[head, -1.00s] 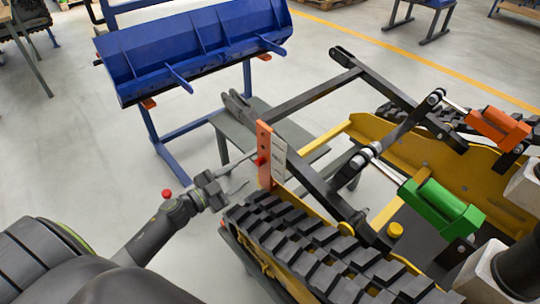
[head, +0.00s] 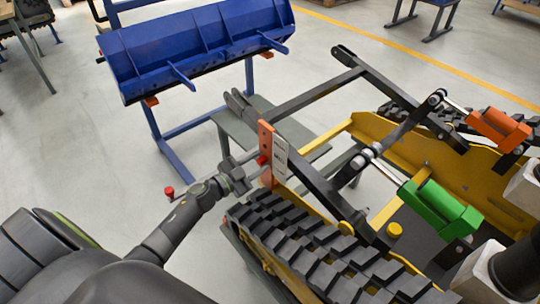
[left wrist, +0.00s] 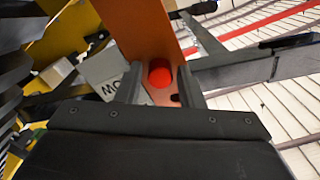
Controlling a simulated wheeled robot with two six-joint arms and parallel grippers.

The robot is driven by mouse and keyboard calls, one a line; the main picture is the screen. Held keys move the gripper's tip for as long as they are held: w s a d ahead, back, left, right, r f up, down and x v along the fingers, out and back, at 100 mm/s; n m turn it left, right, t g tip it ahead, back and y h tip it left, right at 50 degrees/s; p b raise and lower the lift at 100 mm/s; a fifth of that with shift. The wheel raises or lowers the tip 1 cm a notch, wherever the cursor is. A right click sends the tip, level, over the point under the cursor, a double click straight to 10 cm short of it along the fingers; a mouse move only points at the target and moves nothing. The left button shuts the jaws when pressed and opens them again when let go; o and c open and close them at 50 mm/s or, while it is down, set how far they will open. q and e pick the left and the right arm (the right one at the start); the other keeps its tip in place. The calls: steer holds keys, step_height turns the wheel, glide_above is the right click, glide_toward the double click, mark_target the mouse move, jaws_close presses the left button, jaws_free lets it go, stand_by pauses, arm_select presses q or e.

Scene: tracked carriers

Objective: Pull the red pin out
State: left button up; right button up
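The red pin (head: 262,160) shows as a small red head on the left face of the upright orange plate (head: 266,138), at the front of the yellow tracked carrier. In the left wrist view the round pin head (left wrist: 160,73) lies in front of the orange plate (left wrist: 140,28). My left gripper (head: 249,169) is close to the plate in the head view. In the left wrist view its two fingers (left wrist: 160,84) stand either side of the pin head, with small gaps visible. It is open. The pin's shaft is hidden. My right gripper is not in view.
A white label plate (head: 280,158) sits beside the orange plate. The black track (head: 310,245) lies close below my left gripper. Black lift arms (head: 320,180) and a grey stand (head: 235,135) are behind. A blue bucket (head: 190,50) stands farther back.

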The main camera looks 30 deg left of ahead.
arm_select(q)
jaws_close()
steer(key=v, duration=0.9)
steer(key=shift+s+p, duration=0.35)
steer(key=shift+p, duration=0.05)
stand_by(1.6)
steer(key=shift+s+a, duration=0.1)
steer(key=shift+a, duration=0.1)
steer(key=shift+v, duration=1.6)
